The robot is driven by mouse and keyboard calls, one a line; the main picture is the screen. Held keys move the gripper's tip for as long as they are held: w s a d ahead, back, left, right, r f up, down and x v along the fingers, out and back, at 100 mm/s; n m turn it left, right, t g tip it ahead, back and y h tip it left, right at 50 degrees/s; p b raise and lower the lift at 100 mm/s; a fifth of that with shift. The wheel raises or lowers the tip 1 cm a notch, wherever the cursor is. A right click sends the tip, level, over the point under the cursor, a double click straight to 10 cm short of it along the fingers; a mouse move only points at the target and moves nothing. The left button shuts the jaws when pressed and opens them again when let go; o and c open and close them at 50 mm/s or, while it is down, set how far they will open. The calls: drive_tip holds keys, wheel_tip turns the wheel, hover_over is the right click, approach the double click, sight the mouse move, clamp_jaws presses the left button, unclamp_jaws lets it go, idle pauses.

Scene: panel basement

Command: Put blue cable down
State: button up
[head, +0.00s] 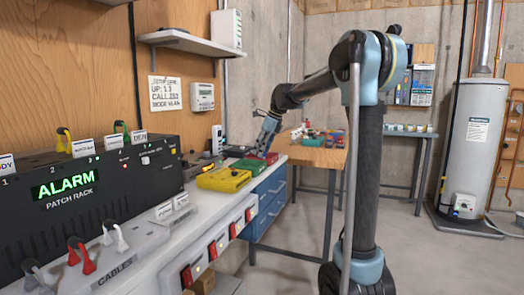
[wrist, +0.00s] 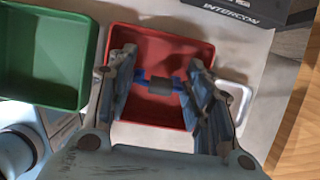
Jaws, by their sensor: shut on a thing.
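My gripper (wrist: 160,92) is shut on the blue cable (wrist: 145,82), a short piece with a dark grey middle between its fingers. In the wrist view it is over the red tray (wrist: 150,38). Whether the cable touches the tray floor cannot be told. In the head view my gripper (head: 265,140) is at the far end of the white bench, above the trays. The cable cannot be made out there.
A green tray (wrist: 45,50) is left of the red tray. A yellow tray (head: 224,179) is nearer on the bench. A black intercom box (wrist: 235,12) is beside the red tray. The patch rack (head: 90,185) and cable holder (head: 115,250) are at the near left.

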drive_tip(key=o, duration=0.9)
drive_tip(key=shift+r, duration=0.1)
drive_tip(key=shift+r, duration=0.25)
drive_tip(key=v, duration=1.2)
drive_tip(key=shift+r, duration=0.25)
drive_tip(key=s+d+f+n+h, duration=0.1)
drive_tip(key=s+d+f+n, duration=0.5)
drive_tip(key=s+f, duration=0.6)
drive_tip(key=s+d+f+n+h, duration=0.1)
drive_tip(key=s+d+f+n, duration=0.6)
drive_tip(key=s+f, duration=0.6)
drive_tip(key=s+d+f+n+h, duration=0.2)
drive_tip(key=s+d+f+n, duration=0.5)
drive_tip(key=s+f, duration=0.5)
drive_tip(key=shift+s+f+n+t, duration=0.25)
drive_tip(key=shift+s+n+t, duration=0.05)
drive_tip(key=shift+s+n, duration=0.85)
